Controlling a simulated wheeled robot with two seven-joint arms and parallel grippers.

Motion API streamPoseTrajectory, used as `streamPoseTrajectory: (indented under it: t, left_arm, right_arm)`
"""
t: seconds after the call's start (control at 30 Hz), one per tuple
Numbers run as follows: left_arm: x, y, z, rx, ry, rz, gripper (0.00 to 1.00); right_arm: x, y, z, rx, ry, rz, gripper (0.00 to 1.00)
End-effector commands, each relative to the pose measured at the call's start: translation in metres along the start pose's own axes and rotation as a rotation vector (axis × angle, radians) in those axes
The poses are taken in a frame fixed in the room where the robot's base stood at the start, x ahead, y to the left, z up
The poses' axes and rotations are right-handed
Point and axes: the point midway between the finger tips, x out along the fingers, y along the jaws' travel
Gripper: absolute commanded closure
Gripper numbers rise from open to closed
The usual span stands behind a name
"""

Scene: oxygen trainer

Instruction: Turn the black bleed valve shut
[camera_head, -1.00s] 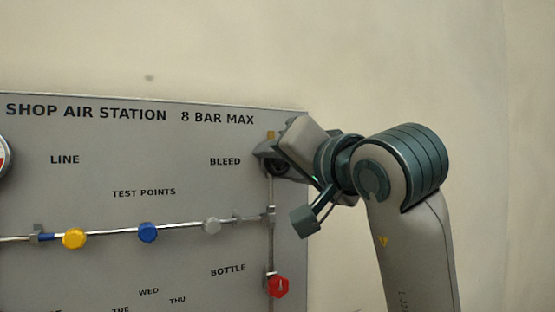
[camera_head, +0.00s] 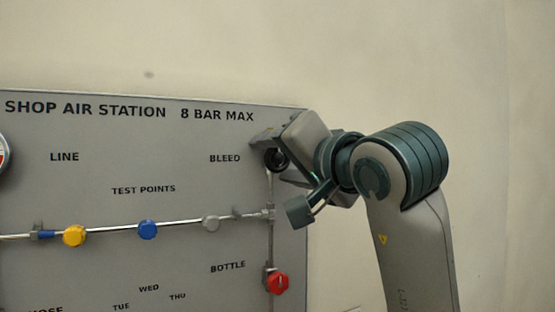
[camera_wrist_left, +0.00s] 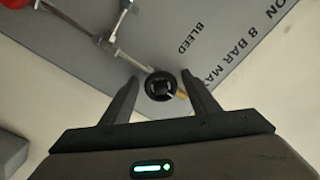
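The black bleed valve (camera_head: 276,160) is a round black knob at the panel's upper right, beside the word BLEED. It also shows in the left wrist view (camera_wrist_left: 160,86), with a dark square centre and a small yellow-brass piece beside it. My left gripper (camera_head: 272,160) is at the valve, one finger above and one below it. In the left wrist view my left gripper (camera_wrist_left: 160,80) is open, with a visible gap between each finger and the knob. I cannot tell how deep the fingertips reach around it. My right gripper is not in view.
A pipe with a yellow knob (camera_head: 74,236), a blue knob (camera_head: 148,231) and a grey knob (camera_head: 211,224) crosses the panel (camera_head: 110,270). A red bottle valve (camera_head: 278,283) sits below the bleed valve. The wall right of the panel is bare.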

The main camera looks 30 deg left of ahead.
Motion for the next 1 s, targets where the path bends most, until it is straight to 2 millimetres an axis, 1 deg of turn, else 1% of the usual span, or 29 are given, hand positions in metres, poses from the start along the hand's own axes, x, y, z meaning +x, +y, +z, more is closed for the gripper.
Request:
streamPoseTrajectory:
  t: [0.27, 0.37, 0.47, 0.57, 0.7, 0.8, 1.0]
  left_arm:
    - [-0.004, 0.0, -0.001, -0.001, 0.002, -0.001, 0.45]
    - [-0.011, 0.0, -0.001, 0.0, 0.003, -0.002, 0.45]
    - [-0.022, 0.0, -0.001, 0.0, 0.004, -0.002, 0.45]
    - [-0.037, 0.0, 0.0, -0.001, 0.004, -0.003, 0.45]
    - [-0.063, 0.0, 0.0, -0.002, 0.004, -0.003, 0.45]
    - [-0.084, 0.0, 0.0, -0.002, 0.004, -0.003, 0.45]
    - [-0.118, 0.0, 0.0, -0.001, 0.003, -0.003, 0.45]
  right_arm:
    - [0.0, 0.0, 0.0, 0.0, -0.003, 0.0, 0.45]
    - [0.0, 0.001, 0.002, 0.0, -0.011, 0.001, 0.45]
    - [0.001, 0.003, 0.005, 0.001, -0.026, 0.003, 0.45]
    - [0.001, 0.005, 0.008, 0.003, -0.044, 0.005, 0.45]
    - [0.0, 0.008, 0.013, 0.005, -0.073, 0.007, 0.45]
    - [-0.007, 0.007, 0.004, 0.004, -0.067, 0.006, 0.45]
    - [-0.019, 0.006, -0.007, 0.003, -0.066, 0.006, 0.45]
